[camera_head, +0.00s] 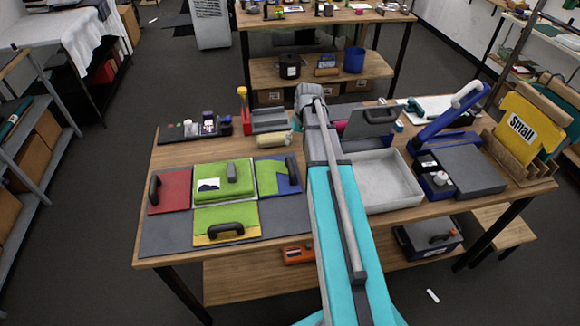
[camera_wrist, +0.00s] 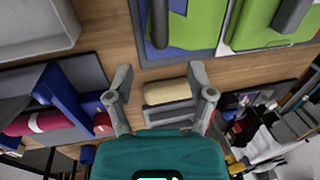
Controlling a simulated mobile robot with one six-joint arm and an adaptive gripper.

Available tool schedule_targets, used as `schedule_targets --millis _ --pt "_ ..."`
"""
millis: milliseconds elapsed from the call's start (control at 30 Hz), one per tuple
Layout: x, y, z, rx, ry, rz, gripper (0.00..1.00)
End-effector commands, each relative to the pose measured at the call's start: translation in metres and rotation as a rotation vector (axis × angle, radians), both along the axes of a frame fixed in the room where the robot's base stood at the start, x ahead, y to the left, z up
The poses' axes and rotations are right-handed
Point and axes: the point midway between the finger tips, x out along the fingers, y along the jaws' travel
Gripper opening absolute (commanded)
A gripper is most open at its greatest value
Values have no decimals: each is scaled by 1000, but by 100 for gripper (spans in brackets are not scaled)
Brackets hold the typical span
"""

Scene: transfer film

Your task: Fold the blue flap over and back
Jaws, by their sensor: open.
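The blue flap (camera_head: 262,164) lies flat on the right side of the folding board, with part of the green cloth on it and a dark handle (camera_head: 293,171) near its right edge. The green cloth (camera_head: 208,172) covers the middle panel, which bears a white printed patch and a grey handle. In the wrist view the blue flap (camera_wrist: 152,52) shows at the top, beyond the fingertips. My gripper (camera_wrist: 160,72) is open and empty, its fingers apart above the wood tabletop beside the flap. In the head view my arm hides the gripper.
A red flap (camera_head: 170,190) lies left and a yellow flap (camera_head: 228,238) in front. A cream roll (camera_head: 274,139) lies behind the blue flap. A grey tray (camera_head: 372,181) stands right of my arm, with a blue press (camera_head: 447,112) beyond. Small items line the table's back edge.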

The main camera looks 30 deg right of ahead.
Motion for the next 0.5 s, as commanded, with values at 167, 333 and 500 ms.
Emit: schedule_targets --millis 167,333,500 --pt "1 3 -18 0 0 0 70" --pt "2 5 -31 0 0 1 70" --pt "2 8 -44 0 0 0 70"
